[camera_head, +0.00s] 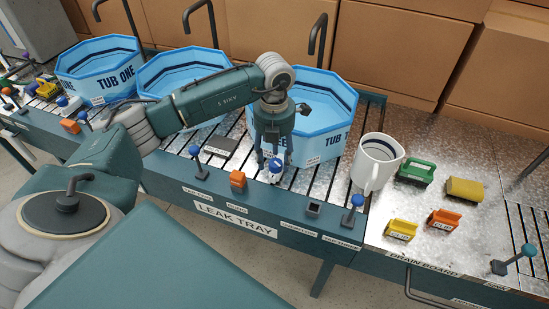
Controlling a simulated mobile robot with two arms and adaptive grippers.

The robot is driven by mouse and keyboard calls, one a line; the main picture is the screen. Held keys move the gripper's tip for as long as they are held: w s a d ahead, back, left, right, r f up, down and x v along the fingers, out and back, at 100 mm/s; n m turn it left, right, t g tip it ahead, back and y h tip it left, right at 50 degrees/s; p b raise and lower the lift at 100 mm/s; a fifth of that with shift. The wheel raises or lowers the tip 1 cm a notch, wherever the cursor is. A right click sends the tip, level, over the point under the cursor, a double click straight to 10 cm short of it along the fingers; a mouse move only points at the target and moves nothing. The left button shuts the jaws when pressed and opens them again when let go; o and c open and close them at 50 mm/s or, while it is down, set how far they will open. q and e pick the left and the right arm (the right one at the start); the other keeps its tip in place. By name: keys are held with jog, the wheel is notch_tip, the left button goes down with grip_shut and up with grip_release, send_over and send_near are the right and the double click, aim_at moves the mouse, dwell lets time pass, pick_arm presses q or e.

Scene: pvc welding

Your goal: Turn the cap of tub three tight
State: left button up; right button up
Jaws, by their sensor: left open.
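Tub three (338,112) is a light blue, many-sided tub on the slatted tray, its name partly hidden behind my left gripper (270,163). A blue and white cap (275,172) sits low at the tub's front. My left gripper points down at this cap with its fingers apart. The fingertips are at or just beside the cap; I cannot tell whether they touch it. My left arm passes in front of tub two (180,68) and hides much of its front. My right gripper is not in view.
Tub one (98,68) stands at the far left. Blue-knobbed levers (355,202) and an orange block (238,181) are along the leak tray's front. A white mug (376,162) and several coloured clips (415,173) stand on the metal drain board (450,140) at right. Cardboard boxes (400,45) line the back.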

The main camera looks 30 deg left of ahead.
pick_arm(q)
jog(key=shift+f, duration=0.85)
jog(key=shift+d, duration=0.1)
jog(key=c, duration=1.2)
jog(key=shift+o, duration=0.2)
